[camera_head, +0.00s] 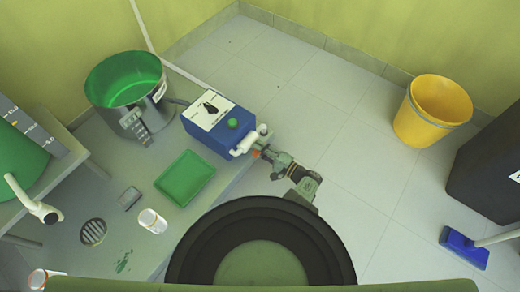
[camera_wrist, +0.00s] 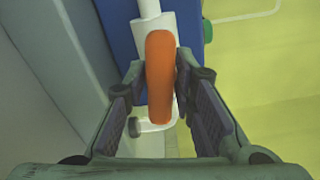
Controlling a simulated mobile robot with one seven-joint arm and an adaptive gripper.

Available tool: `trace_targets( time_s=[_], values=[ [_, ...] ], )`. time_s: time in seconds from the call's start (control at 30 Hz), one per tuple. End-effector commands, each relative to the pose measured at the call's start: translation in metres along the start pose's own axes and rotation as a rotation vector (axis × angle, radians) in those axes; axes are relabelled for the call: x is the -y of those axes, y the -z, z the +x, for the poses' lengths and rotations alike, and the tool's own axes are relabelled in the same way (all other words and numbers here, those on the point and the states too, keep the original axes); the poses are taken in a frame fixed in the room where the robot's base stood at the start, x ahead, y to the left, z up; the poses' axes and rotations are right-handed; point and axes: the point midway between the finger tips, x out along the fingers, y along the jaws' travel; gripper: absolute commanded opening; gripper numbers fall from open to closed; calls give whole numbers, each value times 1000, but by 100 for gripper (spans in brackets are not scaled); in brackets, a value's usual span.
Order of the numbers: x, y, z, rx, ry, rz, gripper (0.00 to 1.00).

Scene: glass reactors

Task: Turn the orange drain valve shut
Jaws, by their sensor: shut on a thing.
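The orange drain valve (camera_wrist: 160,72) shows in the wrist view as a rounded orange handle on a white outlet pipe (camera_wrist: 149,9). It lies lengthwise up the picture, in line with the visible upper pipe. My gripper (camera_wrist: 159,88) is shut on the handle, with one finger on each side. In the head view, my gripper (camera_head: 266,153) reaches the front right end of the blue box (camera_head: 199,137). Only a small orange patch of the valve (camera_head: 255,154) shows there, and the fingers hide much of it.
A green tray (camera_head: 185,178) and a grey vessel with a green inside (camera_head: 126,82) are on the grey bench left of the blue box. The tiled floor between is clear.

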Motion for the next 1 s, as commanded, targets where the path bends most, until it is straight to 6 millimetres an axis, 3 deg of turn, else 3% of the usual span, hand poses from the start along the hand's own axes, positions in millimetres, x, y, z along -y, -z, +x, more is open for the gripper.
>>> trace_targets(
  time_s=[1.0],
  values=[
    [1, 1, 1, -1, 3, 958, 0]
  ],
)
